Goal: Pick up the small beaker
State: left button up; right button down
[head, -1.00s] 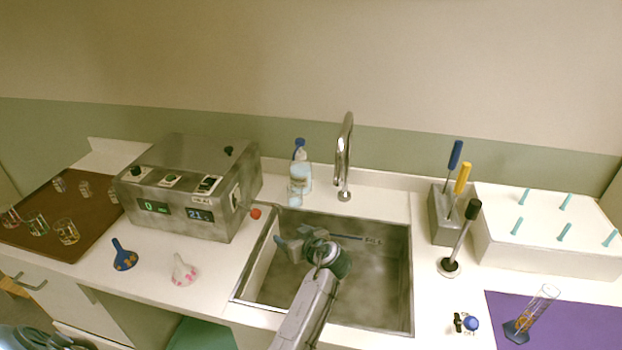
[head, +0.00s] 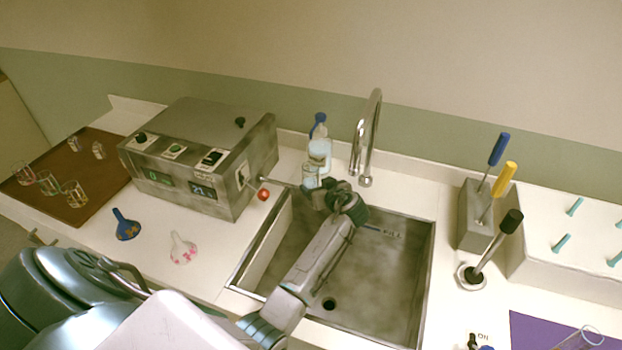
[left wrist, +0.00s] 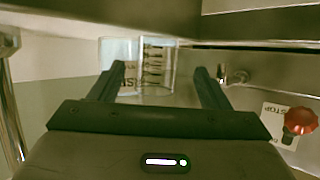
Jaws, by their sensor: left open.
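A small clear beaker (head: 311,175) stands on the counter behind the sink, in front of a blue-capped bottle (head: 320,145). My left gripper (head: 322,190) is at the sink's back edge, close to the beaker's front and partly covering its base. In the left wrist view the beaker (left wrist: 150,62) shows ahead, between the two open fingertips (left wrist: 158,82) across the picture. I cannot tell how deep it sits between the fingers. Nothing is held. My right gripper is not in view.
The faucet (head: 368,140) rises just right of the bottle. A metal device (head: 200,160) stands left, its red knob (head: 263,194) near the gripper, and the knob also shows in the left wrist view (left wrist: 300,120). Several glass beakers stand on a brown tray (head: 105,165) at far left.

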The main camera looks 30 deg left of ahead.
aim_at(314, 182)
pick_arm(q)
jog(key=b+x, duration=0.1)
jog(key=x, duration=0.3)
jog(key=shift+w+d+f, duration=0.1)
jog(key=shift+d, duration=0.1)
jog(key=shift+w+a+f, duration=0.1)
jog(key=shift+w+a, duration=0.05)
jog(key=shift+a, duration=0.15)
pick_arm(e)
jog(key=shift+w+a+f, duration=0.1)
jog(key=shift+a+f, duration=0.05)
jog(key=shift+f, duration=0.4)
pick_arm(q)
jog(key=shift+d, duration=0.1)
jog(key=shift+c, duration=0.2)
jog(key=c, duration=1.1)
